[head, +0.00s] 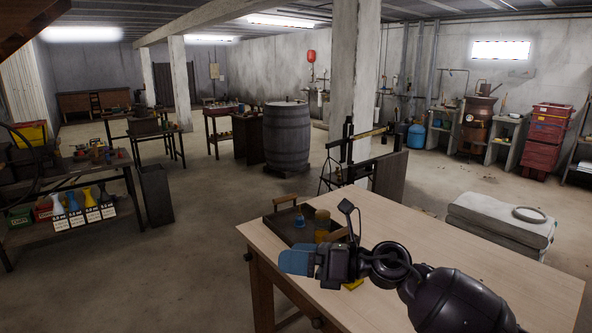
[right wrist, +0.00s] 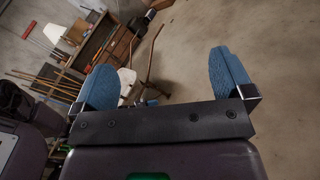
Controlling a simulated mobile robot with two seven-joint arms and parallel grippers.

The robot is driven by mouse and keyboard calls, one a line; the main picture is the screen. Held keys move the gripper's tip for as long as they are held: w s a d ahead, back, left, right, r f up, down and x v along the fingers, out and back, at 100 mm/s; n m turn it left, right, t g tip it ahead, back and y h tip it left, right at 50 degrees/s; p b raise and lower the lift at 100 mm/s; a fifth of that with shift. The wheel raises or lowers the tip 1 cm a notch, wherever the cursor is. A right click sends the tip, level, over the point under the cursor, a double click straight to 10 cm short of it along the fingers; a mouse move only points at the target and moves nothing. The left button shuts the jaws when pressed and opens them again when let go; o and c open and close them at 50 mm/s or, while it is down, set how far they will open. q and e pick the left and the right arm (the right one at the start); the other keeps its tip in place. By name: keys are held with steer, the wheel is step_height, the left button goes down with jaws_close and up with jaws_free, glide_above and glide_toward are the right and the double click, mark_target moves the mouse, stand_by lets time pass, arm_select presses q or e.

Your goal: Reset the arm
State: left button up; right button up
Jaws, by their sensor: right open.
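My right arm reaches in from the lower right of the head view, over the wooden table (head: 470,265). My right gripper (head: 296,262), with blue fingertips, points left near the table's left edge, in front of the tray. In the right wrist view its two blue fingers (right wrist: 168,82) stand wide apart with nothing between them. My left gripper is not in view. A beam scale (head: 349,150) stands on the floor behind the table, against the pillar.
A dark tray (head: 272,226) on the table holds a blue item (head: 300,222) and a yellowish-brown one (head: 322,222). A yellow object (head: 353,284) lies partly under my arm. A barrel (head: 287,135) stands behind. Floor left of the table is clear.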

steer(key=d+f+m+t+h, duration=0.55)
steer(key=d+m+t, duration=0.2)
steer(key=m, duration=0.95)
steer(key=d+f+m+t+h, duration=0.55)
steer(key=d+m+t, duration=0.2)
steer(key=m, duration=0.95)
steer(key=s+d+f+m+g+h, duration=0.2)
steer(key=s+d+f+m, duration=0.1)
steer(key=s+f, duration=0.5)
steer(key=s+d+f+m+g+h, duration=0.2)
steer(key=s+d+f+m, duration=0.2)
steer(key=s+f, duration=0.4)
steer(key=s+d+f+m+g+h, duration=0.2)
steer(key=s+d+f+m+g, duration=0.1)
steer(key=s+f, duration=0.5)
steer(key=s+d+m, duration=0.1)
steer(key=s+d, duration=0.1)
steer(key=s, duration=0.1)
steer(key=shift+d+h, duration=0.2)
steer(key=shift+h, duration=0.1)
